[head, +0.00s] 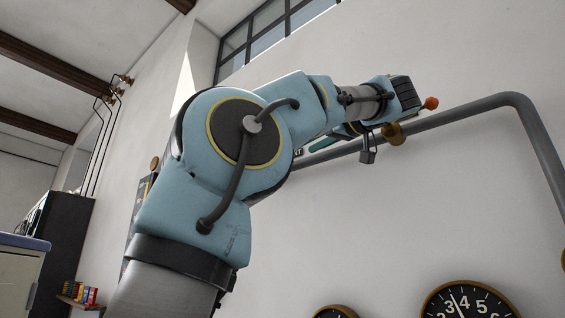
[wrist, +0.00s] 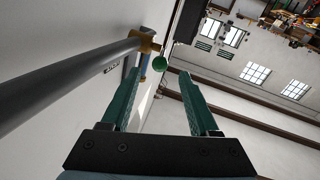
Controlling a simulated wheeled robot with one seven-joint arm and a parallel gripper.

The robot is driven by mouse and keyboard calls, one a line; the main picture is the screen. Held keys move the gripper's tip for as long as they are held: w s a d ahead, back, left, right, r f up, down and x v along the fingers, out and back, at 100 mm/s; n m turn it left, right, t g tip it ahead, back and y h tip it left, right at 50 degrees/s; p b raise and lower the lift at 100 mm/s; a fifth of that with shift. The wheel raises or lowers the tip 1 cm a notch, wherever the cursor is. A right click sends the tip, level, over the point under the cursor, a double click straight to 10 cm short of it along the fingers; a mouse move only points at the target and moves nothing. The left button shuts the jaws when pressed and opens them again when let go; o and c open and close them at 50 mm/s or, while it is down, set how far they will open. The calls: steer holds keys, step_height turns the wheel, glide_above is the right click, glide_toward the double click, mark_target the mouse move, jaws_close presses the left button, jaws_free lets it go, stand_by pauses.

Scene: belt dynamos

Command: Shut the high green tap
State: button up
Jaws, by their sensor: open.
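The green tap's round green knob (wrist: 159,63) shows in the wrist view, beside a brass fitting (wrist: 148,40) on the grey pipe. It faces the camera nearly end-on, so its lever's angle is unclear. My gripper (wrist: 159,76) is open and empty, its dark green fingers on either side of the knob in the picture. The knob seems to lie around or just beyond the fingertips; I cannot tell whether they touch. In the head view a green finger (head: 325,144) shows below my arm, pointing left. The green tap is hidden there behind my arm.
The grey pipe (head: 470,112) runs along the white wall and bends down at right. Another brass fitting (head: 393,133) with an orange knob (head: 431,103) sits close to my wrist. A dial (head: 465,303) is below. Open room lies beyond the fingers.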

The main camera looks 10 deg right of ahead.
steer(key=p+x, duration=0.1)
steer(key=x, duration=0.9)
steer(key=shift+a+p, duration=0.1)
steer(key=shift+p, duration=0.3)
jaws_close()
stand_by(0.9)
